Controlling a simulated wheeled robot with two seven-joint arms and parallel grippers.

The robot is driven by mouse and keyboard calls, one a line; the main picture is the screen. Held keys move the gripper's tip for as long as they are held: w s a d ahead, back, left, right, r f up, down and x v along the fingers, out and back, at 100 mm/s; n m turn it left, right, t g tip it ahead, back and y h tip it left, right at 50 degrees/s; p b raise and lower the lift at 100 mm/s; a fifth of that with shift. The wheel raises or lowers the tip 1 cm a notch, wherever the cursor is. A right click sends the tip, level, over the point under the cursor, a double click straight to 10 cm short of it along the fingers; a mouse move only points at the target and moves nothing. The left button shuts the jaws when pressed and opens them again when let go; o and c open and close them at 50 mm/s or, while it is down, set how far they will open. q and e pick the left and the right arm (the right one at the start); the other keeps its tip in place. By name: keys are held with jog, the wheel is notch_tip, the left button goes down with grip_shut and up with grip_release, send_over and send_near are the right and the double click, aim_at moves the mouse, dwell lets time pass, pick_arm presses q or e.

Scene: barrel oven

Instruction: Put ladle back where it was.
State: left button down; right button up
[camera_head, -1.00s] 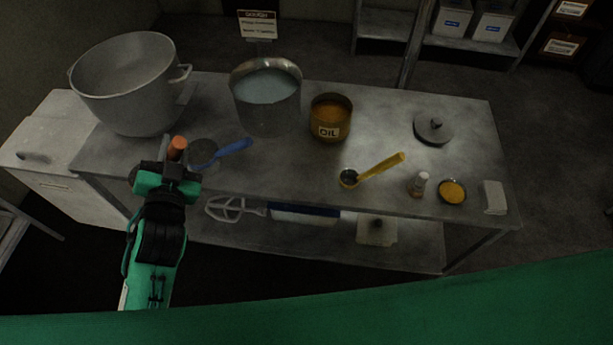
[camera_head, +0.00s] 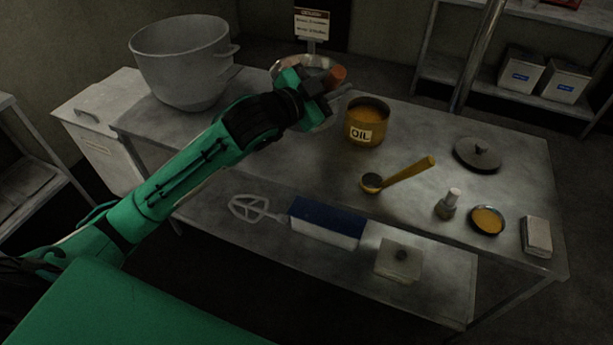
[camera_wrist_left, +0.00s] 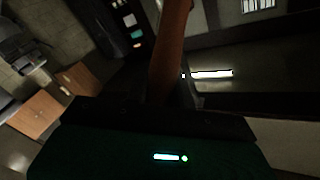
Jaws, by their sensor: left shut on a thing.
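My left gripper (camera_head: 325,84) is raised in front of the metal pot (camera_head: 292,64) at the back of the table. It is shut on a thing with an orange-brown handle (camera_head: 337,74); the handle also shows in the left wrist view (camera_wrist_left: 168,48). The other end of this thing is hidden, so I cannot tell its full shape. A yellow-handled ladle (camera_head: 409,170) with a small dark cup lies on the table (camera_head: 300,165), right of my arm. The blue-handled ladle is not visible now; my arm covers that area. My right gripper is not in view.
A large grey pot (camera_head: 185,75) stands at the back left. An oil can (camera_head: 367,128) stands right of my gripper. A lid (camera_head: 478,153), small bottle (camera_head: 447,207), yellow-filled dish (camera_head: 487,220) and grey block (camera_head: 537,237) sit at the right.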

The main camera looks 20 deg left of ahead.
pick_arm(q)
notch_tip(320, 180, down, 20)
jog(key=shift+p, duration=0.35)
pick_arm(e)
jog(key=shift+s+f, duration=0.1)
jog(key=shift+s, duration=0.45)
pick_arm(q)
jog(key=shift+w+a+r, duration=0.1)
jog(key=c, duration=1.4)
grip_release()
jog(key=shift+o, duration=1.1)
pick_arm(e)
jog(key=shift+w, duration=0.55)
